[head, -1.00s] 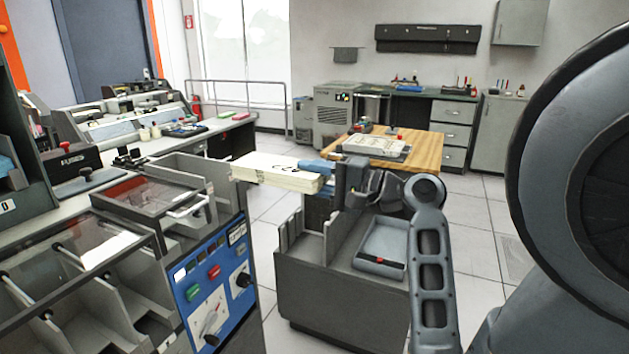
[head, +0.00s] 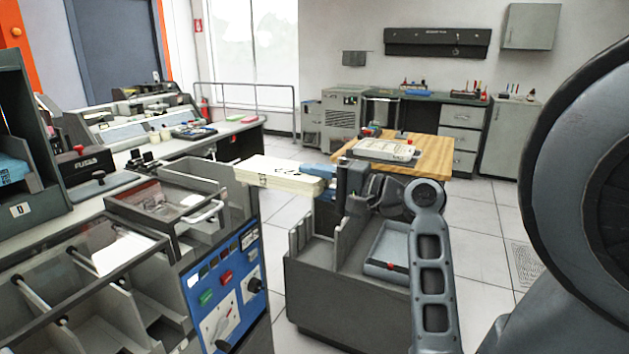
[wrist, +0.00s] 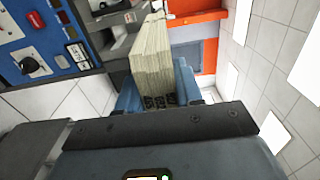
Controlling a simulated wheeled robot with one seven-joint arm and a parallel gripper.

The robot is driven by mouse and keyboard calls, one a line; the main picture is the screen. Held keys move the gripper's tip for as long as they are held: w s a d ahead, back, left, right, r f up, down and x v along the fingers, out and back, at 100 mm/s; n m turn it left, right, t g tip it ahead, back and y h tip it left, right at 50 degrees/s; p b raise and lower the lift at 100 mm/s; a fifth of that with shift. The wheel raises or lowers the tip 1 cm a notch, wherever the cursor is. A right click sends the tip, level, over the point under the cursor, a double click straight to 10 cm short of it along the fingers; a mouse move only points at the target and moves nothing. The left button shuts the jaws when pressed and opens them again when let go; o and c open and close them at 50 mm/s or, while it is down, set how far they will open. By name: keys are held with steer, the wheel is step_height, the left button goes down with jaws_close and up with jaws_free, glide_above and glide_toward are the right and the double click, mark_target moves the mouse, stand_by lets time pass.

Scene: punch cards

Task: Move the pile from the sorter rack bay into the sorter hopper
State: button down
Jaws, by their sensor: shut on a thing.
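The pile (head: 278,176) is a stack of cream punch cards. It is held out level in the air at the middle of the head view, and it also shows in the wrist view (wrist: 153,58). My gripper (head: 326,178) is shut on its right end, with blue fingers on both sides of the stack in the wrist view (wrist: 157,88). The sorter (head: 225,285) stands at the lower left with a blue control panel. Its open grey hopper (head: 205,172) is at the top, left of the pile.
A grey cart (head: 330,290) with a tray and upright dividers stands below my gripper. A wooden table (head: 430,152) is behind it. A lidded box with a handle (head: 165,205) sits beside the hopper. Tiled floor is clear at the right.

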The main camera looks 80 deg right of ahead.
mark_target(261, 169)
steer(key=shift+w, duration=0.15)
steer(key=shift+p+x, duration=0.55)
steer(key=shift+x, duration=0.95)
steer(key=shift+w, duration=0.15)
steer(key=shift+p+x, duration=0.5)
steer(key=shift+x, duration=1.6)
steer(key=shift+d, duration=0.1)
steer(key=shift+p+x, duration=0.3)
steer(key=shift+x, duration=1.95)
steer(key=shift+p+x, duration=0.3)
steer(key=shift+x, duration=1.9)
